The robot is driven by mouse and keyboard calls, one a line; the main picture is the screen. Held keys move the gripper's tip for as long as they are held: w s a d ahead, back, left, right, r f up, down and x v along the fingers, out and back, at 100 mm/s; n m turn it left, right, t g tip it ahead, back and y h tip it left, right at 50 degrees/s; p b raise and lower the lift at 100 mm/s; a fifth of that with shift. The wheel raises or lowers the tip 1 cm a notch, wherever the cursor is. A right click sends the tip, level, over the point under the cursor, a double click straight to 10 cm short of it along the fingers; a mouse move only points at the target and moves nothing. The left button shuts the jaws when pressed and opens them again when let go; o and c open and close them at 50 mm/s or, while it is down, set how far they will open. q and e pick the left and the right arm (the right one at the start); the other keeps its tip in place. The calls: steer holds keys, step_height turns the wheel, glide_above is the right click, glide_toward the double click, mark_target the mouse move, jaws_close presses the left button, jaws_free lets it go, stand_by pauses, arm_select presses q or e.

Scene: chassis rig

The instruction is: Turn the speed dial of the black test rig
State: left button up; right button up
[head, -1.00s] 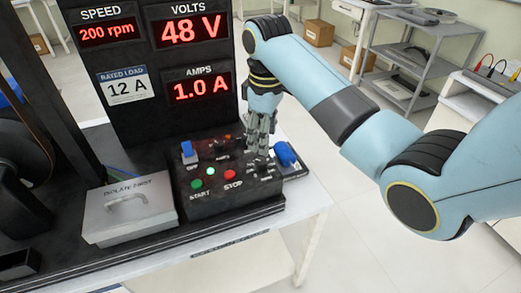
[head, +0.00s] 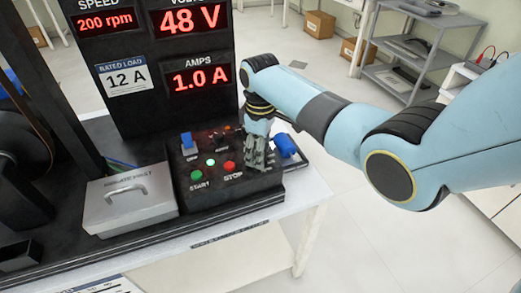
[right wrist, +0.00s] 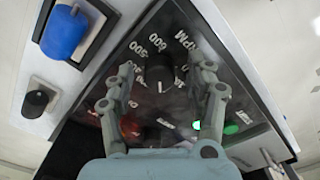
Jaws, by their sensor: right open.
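The speed dial (right wrist: 158,73) is a black knob in the right wrist view, with "500", "600" and "RPM" printed beside it. My right gripper (right wrist: 167,76) is open, with one finger on each side of the dial. I cannot tell whether the fingers touch it. In the head view my right gripper (head: 260,158) is over the right part of the black control panel (head: 228,194) and hides the dial. The speed display (head: 105,22) of the black test rig reads 200 rpm. My left gripper is not in view.
A blue knob (head: 285,145) sits just right of the gripper. A grey lidded box (head: 130,205) stands left of the panel.

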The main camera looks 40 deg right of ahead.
jaws_close()
stand_by(0.3)
steer(key=shift+r, duration=0.1)
steer(key=n+p, duration=0.2)
steer(key=n, duration=0.1)
steer(key=n+p, duration=0.2)
steer(key=n, duration=0.2)
steer(key=shift+n, duration=0.3)
steer(key=n+p, duration=0.1)
steer(key=n, duration=0.3)
steer(key=shift+n+p, duration=0.3)
steer(key=n, duration=0.5)
steer(key=shift+p, duration=0.4)
steer(key=shift+n, duration=0.3)
